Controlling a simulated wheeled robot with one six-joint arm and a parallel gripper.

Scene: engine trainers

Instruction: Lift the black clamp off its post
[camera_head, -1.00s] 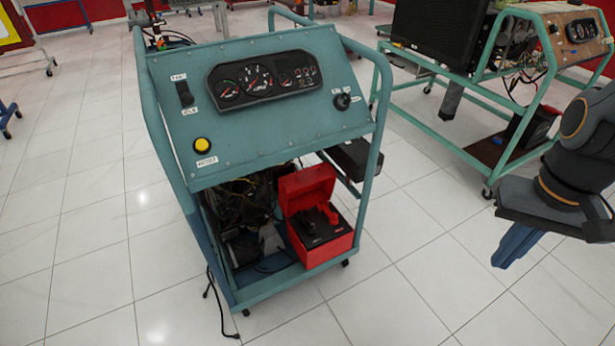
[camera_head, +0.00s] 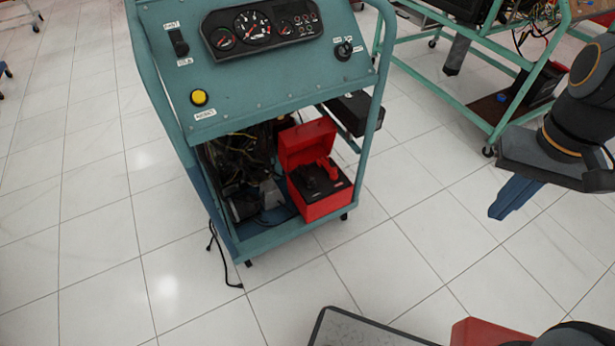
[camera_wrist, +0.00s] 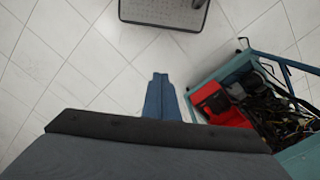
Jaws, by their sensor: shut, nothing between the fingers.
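The red box (camera_head: 322,205) stands with its lid open on the lower shelf of the teal engine trainer in the head view. A black battery top with a small dark shape, apparently the black clamp (camera_head: 308,172), shows inside it. A red clamp (camera_head: 328,168) sits to its right. The post under the black clamp is too small to make out. My gripper (camera_head: 497,213), with blue fingers, is shut and empty, well to the right of the box and apart from it. In the wrist view the fingers (camera_wrist: 160,78) point over bare floor, with the red box (camera_wrist: 209,95) to their right.
The trainer's teal frame (camera_head: 380,65) and sloped gauge panel (camera_head: 265,85) stand over the box. A black part (camera_head: 352,112) juts out on the right. A cable (camera_head: 213,250) lies on the floor at left. Tiled floor is clear between box and gripper. Another trainer stands behind.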

